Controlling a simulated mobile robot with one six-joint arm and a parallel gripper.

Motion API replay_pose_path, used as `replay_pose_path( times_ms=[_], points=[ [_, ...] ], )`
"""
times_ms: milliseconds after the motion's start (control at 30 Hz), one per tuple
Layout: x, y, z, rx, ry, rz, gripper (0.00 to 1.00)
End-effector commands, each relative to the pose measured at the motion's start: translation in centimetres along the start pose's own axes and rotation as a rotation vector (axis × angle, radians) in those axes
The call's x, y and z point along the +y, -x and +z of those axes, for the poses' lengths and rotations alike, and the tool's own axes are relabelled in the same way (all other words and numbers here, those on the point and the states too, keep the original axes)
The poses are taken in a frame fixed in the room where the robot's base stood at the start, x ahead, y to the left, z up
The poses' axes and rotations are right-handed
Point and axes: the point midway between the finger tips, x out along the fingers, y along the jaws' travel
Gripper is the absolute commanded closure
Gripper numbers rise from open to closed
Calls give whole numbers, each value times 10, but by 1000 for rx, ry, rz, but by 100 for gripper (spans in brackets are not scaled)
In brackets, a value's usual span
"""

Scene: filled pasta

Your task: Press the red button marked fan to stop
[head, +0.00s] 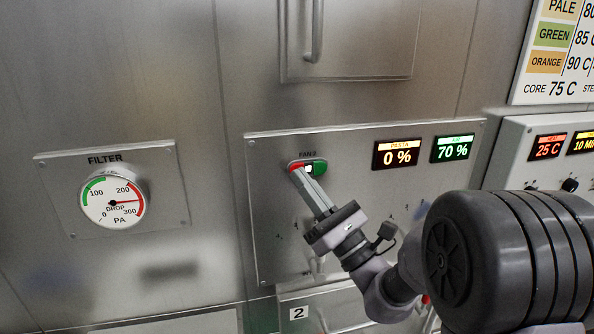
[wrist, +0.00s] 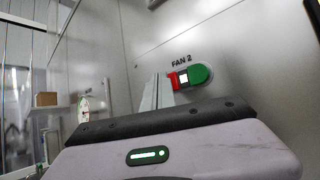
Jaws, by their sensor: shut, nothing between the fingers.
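The fan switch is a small plate labelled FAN 2 with a red button (head: 294,166) on the left, a lit white square in the middle and a green button (head: 320,168) on the right. In the wrist view the red button (wrist: 172,79) shows just right of my fingertips, partly hidden by them; the green button (wrist: 199,75) is clear. My gripper (head: 300,172) is shut and empty, its fingertips at the red button. I cannot tell whether the tips touch it or whether it is pushed in.
The steel panel (head: 262,215) also carries a 0 % display (head: 396,155) and a 70 % display (head: 452,148). A FILTER gauge (head: 112,202) is at the left. A handle (head: 313,30) stands out above. A second control panel (head: 510,150) is at the right.

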Motion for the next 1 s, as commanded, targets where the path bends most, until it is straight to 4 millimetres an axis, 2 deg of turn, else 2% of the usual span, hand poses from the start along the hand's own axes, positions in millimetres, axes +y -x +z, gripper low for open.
replay_pose_path(
  times_ms=[633, 1000],
  points=[
    [-2, -3, -2, 0, 0, 0, 100],
    [6, 9, 5, 0, 0, 0, 100]
  ],
)
